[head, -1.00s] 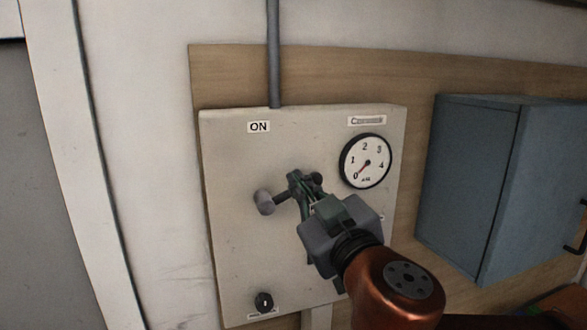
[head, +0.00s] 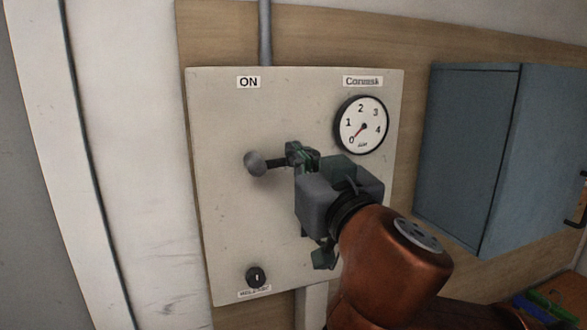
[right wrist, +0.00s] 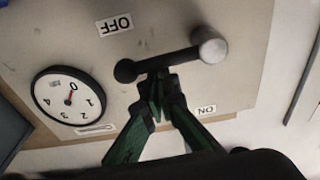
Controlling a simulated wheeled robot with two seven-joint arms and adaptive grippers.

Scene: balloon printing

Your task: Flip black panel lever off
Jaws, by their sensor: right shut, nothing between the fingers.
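My right gripper (head: 298,152) is in front of the panel, at the lever's bar between knob and pivot. In the right wrist view its fingertips (right wrist: 160,84) are together against or just beside the bar; exact contact is unclear. It holds nothing. An ON label (head: 248,82) is above; an OFF label (right wrist: 115,24) shows in the wrist view.
A round gauge (head: 361,125) sits right of the lever, its needle near 0. A small black knob (head: 256,277) is at the panel's lower left. A blue-grey cabinet (head: 465,160) is on the right. A grey conduit (head: 264,35) runs up from the panel.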

